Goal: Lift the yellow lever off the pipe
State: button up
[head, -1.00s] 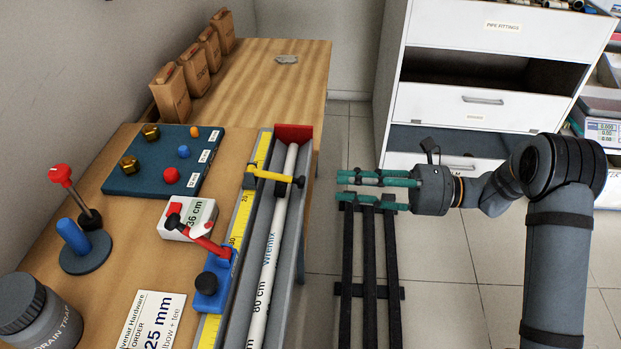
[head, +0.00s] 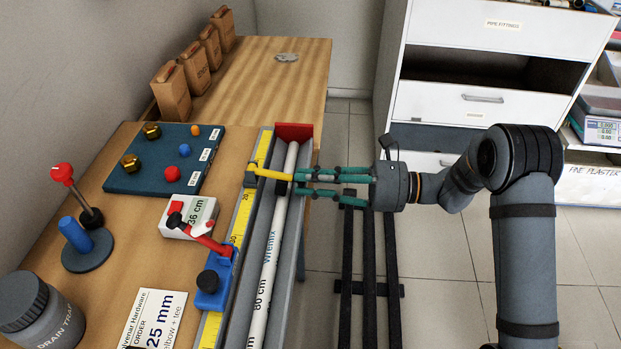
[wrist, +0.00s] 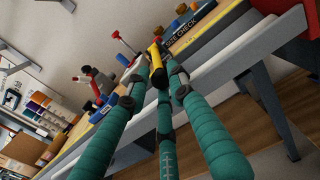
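The yellow lever (head: 268,173) lies across the white pipe (head: 268,265), near the red end stop of the grey trough. Its left end meets a dark mount beside the yellow ruler. A dark piece shows at its right end, against the pipe. My gripper (head: 300,183), with teal fingers, reaches in from the right, its tips at the lever's right end. In the wrist view the lever (wrist: 157,68) points toward me between the fingertips, which look spread around it. Whether any finger touches it I cannot tell.
A fittings board (head: 120,181), a 36 cm display box (head: 203,212) and a red-knobbed stick (head: 62,173) stand to the left.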

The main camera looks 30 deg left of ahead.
grip_shut()
jog(key=shift+w+r, duration=0.15)
dwell(0.4)
